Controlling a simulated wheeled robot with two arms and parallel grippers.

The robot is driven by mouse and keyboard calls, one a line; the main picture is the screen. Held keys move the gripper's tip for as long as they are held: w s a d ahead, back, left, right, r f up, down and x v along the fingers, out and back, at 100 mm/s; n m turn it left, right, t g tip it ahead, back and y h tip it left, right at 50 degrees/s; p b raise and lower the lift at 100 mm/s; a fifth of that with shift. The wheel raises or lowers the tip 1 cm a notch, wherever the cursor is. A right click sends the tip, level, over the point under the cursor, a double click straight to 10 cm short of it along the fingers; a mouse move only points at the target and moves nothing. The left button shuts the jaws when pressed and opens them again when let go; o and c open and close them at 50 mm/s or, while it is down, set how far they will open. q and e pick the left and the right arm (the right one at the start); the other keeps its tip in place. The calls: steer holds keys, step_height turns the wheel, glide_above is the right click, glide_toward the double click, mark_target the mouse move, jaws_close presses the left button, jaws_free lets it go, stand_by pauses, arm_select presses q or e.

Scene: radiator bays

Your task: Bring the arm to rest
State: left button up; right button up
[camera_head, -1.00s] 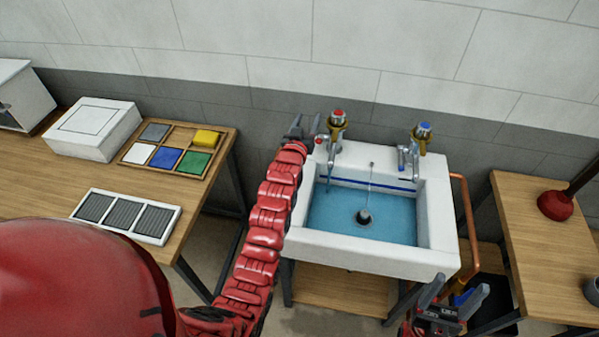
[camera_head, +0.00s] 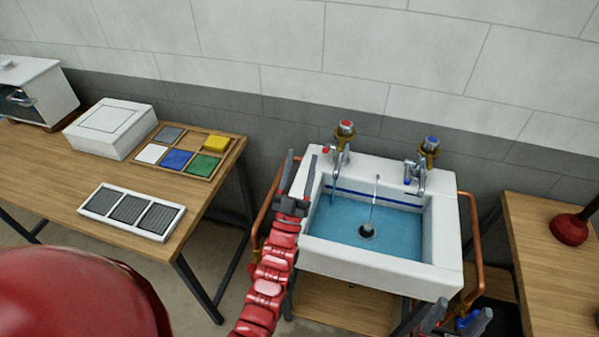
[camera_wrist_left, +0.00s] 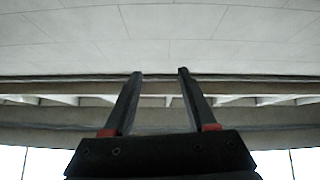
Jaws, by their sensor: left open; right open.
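My left arm is red and segmented and reaches up from the bottom of the head view. Its gripper (camera_head: 298,176) is open and empty, at the left side of the white sink (camera_head: 375,258). In the left wrist view the two dark fingers (camera_wrist_left: 160,74) stand apart with nothing between them. My right gripper (camera_head: 460,318) shows at the bottom edge of the head view, in front of the sink's right front corner. It is open, and part of it is cut off by the frame.
The sink holds blue water and has a red-topped tap (camera_head: 343,135) and a blue-topped tap (camera_head: 428,150). A wooden table (camera_head: 60,180) with a tile tray (camera_head: 222,172) and a white box (camera_head: 110,128) stands left. Another table (camera_head: 545,250) with a plunger (camera_head: 570,229) stands right.

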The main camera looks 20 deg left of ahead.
arm_select(q)
steer(key=shift+s+d+r+t, duration=0.15)
steer(key=shift+s+t, duration=0.15)
steer(key=shift+s, duration=0.55)
